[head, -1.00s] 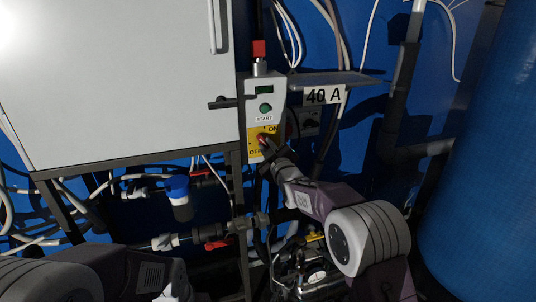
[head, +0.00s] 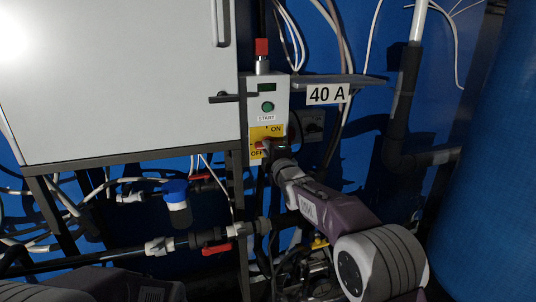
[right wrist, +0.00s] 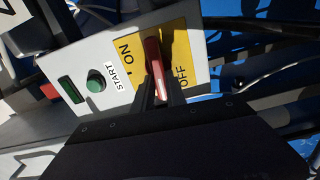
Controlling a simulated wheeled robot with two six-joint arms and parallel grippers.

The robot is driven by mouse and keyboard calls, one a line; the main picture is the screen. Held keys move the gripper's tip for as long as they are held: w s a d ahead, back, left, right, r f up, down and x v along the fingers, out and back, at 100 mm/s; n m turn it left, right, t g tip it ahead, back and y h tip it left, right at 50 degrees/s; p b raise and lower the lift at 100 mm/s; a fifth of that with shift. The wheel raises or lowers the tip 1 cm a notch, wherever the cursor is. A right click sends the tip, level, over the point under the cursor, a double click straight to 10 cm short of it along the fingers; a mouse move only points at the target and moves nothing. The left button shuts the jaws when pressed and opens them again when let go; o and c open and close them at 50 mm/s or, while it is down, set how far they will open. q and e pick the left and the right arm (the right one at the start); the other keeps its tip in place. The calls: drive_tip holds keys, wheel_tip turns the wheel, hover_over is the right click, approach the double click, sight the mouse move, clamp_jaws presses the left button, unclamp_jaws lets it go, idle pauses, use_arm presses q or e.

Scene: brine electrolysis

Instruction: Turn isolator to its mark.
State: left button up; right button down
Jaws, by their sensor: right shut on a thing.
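The isolator has a red handle (right wrist: 154,62) on a yellow plate (right wrist: 180,47) marked ON and OFF. In the right wrist view the handle stands between the ON and OFF words and lies across the plate. The plate (head: 275,132) is on the lower part of a light grey control box (head: 283,93) in the head view. My right gripper (right wrist: 159,93) is shut on the red handle, with one finger on each side. In the head view the right gripper (head: 274,148) hides part of the handle. My left arm enters at the bottom left; its gripper is out of view.
Above the plate are a green START button (head: 267,107) and a red-topped part (head: 262,48). A shelf with a 40 A label (head: 328,94) juts out to the right. A large grey cabinet (head: 115,75) stands left. Pipes and a red-handled valve (head: 216,248) are below.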

drive_tip(key=shift+f+n, duration=0.15)
drive_tip(key=shift+n, duration=0.35)
drive_tip(key=c, duration=1.4)
unclamp_jaws()
drive_tip(key=shift+o, duration=0.2)
drive_tip(key=shift+s, duration=0.1)
drive_tip(key=b+v, duration=0.2)
drive_tip(key=v, duration=0.7)
